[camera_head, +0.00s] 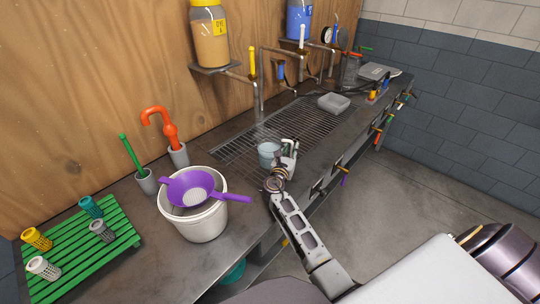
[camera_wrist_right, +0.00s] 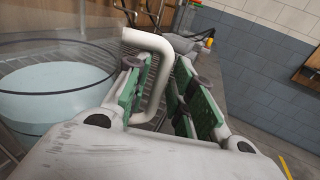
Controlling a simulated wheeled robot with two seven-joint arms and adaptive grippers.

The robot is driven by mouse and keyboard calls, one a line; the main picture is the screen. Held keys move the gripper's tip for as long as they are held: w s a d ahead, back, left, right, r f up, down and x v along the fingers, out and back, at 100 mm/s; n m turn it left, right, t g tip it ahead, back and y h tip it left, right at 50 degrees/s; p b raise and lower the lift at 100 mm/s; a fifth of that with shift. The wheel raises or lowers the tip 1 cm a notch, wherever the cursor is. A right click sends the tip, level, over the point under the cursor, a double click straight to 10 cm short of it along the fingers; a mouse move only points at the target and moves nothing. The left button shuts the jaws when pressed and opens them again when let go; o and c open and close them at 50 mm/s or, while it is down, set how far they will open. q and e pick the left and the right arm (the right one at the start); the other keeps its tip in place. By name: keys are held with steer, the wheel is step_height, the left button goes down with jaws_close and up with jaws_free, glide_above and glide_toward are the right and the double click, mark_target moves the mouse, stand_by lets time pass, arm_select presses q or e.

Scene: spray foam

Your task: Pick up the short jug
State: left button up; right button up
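The near finger lies close to the handle; contact cannot be told. My left gripper is out of view.
A white bucket (camera_head: 200,222) with a purple strainer (camera_head: 180,182) stands left of my right arm. A green rack (camera_head: 85,255) with several small cups is at the far left. Taps and dispensers line the wooden wall.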

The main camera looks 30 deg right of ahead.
steer(key=shift+w+d, duration=0.35)
steer(key=shift+d, duration=0.05)
jaws_close()
stand_by(0.4)
